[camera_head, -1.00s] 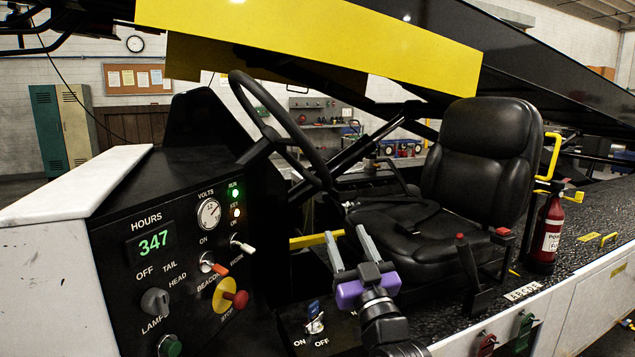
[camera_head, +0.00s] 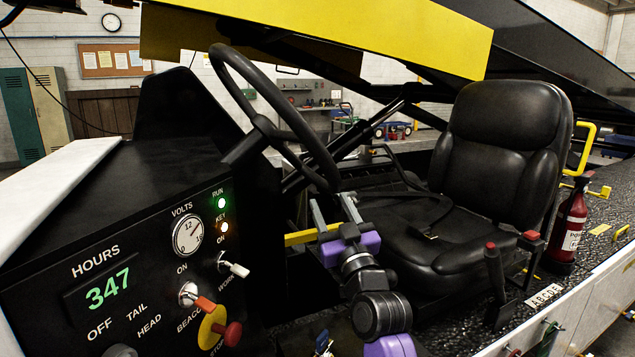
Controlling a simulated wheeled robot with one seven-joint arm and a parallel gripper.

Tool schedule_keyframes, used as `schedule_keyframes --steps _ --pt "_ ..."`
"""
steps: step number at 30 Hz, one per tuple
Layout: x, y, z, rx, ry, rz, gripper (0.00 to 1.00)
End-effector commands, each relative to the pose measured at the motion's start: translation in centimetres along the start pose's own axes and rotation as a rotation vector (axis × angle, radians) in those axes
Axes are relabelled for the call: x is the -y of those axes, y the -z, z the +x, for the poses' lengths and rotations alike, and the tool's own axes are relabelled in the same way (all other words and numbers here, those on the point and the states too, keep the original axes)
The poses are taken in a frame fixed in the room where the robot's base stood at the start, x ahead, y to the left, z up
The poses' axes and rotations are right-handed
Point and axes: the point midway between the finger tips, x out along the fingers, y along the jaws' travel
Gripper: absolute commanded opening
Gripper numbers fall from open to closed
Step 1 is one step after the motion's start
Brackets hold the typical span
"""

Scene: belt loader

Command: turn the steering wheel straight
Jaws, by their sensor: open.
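The black steering wheel (camera_head: 297,128) stands tilted on its column at the left of the seat, seen nearly edge-on. A spoke and hub (camera_head: 262,132) show on its left side. How far it is turned cannot be told from this view. My gripper (camera_head: 333,207) is just below the lower end of the rim, with its two grey fingers pointing up. The fingers are apart, with nothing seen held between them. Whether a finger touches the rim cannot be told.
A black dashboard (camera_head: 140,250) with switches, a gauge and a red stop knob (camera_head: 228,334) fills the left. The black seat (camera_head: 500,150) is right of my gripper. Red-topped levers (camera_head: 495,275) stand before it. A yellow bar (camera_head: 305,237) lies behind my gripper.

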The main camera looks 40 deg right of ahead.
Motion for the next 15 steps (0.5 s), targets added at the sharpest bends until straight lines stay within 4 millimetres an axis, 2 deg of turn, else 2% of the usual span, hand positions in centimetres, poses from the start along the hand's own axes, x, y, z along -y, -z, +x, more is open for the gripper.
schedule_keyframes --steps 9,15 --pt "-0.1 0.1 4.5 -0.002 -0.002 0.000 0.51" --pt "0.0 0.1 6.8 0.000 0.000 -0.001 0.51"
